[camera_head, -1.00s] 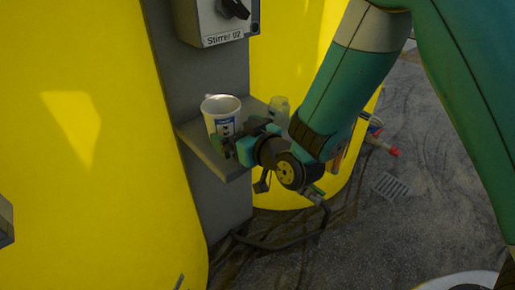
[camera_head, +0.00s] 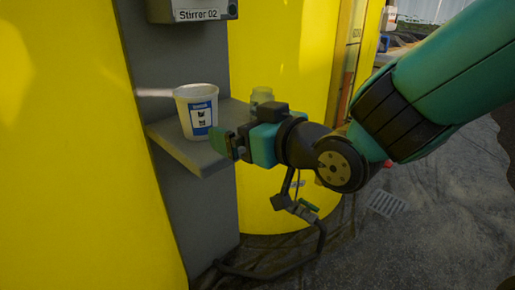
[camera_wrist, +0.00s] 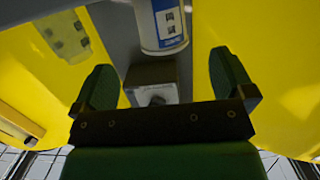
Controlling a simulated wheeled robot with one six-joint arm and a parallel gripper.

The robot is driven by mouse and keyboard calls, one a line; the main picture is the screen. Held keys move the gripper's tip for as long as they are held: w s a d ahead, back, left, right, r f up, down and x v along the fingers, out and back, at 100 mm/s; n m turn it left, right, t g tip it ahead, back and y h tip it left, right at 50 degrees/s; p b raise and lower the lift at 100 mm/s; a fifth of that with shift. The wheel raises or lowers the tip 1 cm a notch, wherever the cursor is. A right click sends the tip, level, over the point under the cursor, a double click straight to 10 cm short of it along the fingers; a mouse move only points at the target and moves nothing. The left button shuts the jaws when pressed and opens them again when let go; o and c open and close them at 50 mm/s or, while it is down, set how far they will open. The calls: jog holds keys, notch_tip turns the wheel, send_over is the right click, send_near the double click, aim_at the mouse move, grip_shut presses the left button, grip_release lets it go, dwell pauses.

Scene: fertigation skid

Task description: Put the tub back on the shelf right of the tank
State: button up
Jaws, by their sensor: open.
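The tub (camera_head: 198,112) is a white cup-like container with a blue label. It stands upright on the grey shelf (camera_head: 187,157), which sticks out from a grey panel between yellow tanks. My gripper (camera_head: 223,143) is open and empty at the shelf's right front edge, just right of the tub and lower than its rim. In the wrist view the tub (camera_wrist: 162,22) appears upside down at the top, beyond the open fingers (camera_wrist: 166,80) and not between them. In the head view the near finger slightly overlaps the tub's lower right side; contact cannot be told.
A small pale jar (camera_head: 262,95) stands behind my gripper at the shelf's back right. The Stirrer 02 box (camera_head: 192,9) hangs above the shelf. Yellow tanks flank it on the left (camera_head: 75,150) and right (camera_head: 285,60). A dark hose (camera_head: 275,270) runs below.

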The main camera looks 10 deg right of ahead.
jog(key=s+d+f+g+h, duration=0.2)
jog(key=s+d+g, duration=0.2)
jog(key=s, duration=0.5)
jog(key=s+d+f+g+h, duration=0.2)
jog(key=s+d+f+g, duration=0.1)
jog(key=s+g, duration=0.6)
jog(key=shift+s+d+f+h, duration=0.15)
jog(key=shift+d+h, duration=0.25)
jog(key=shift+d, duration=0.3)
